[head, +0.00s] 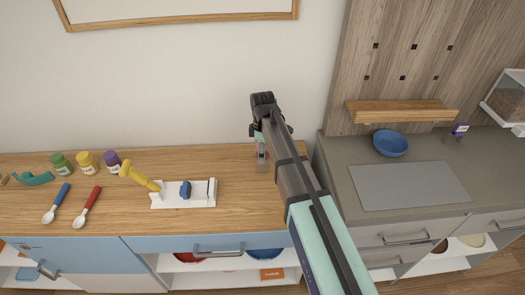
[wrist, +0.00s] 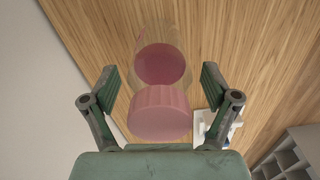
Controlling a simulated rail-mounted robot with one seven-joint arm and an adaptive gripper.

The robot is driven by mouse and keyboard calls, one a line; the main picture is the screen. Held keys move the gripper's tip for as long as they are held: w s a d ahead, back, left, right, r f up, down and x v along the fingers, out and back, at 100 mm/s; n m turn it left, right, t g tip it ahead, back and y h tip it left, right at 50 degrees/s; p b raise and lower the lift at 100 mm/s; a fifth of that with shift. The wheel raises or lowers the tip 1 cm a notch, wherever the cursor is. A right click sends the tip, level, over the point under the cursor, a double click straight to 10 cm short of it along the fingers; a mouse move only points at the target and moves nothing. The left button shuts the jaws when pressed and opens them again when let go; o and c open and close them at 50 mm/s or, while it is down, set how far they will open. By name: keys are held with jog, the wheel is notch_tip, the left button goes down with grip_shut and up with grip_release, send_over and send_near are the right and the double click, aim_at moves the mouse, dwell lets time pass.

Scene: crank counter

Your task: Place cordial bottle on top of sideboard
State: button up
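The cordial bottle (head: 262,154) is small, clear and pinkish, and appears to stand on the wooden top of the sideboard (head: 235,170), near its right end. The wrist view shows its pink cap (wrist: 160,113) and see-through body from above, against the wood. My gripper (head: 260,137) is above the bottle, pointing down. In the wrist view, the fingers of my gripper (wrist: 159,85) are spread on either side of the bottle, with a visible gap on each side. The arm hides part of the bottle's surroundings in the head view.
A white board with a yellow lever (head: 140,177) lies left of the bottle. Several small jars (head: 87,161) and two spoons (head: 87,207) are farther left. A grey counter (head: 345,165) with a blue bowl (head: 391,143) stands right. The wall is close behind.

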notch_tip(320, 180, up, 12)
jog(key=b, duration=0.2)
jog(key=shift+r+b, duration=0.2)
jog(key=shift+b, duration=0.15)
dwell(0.4)
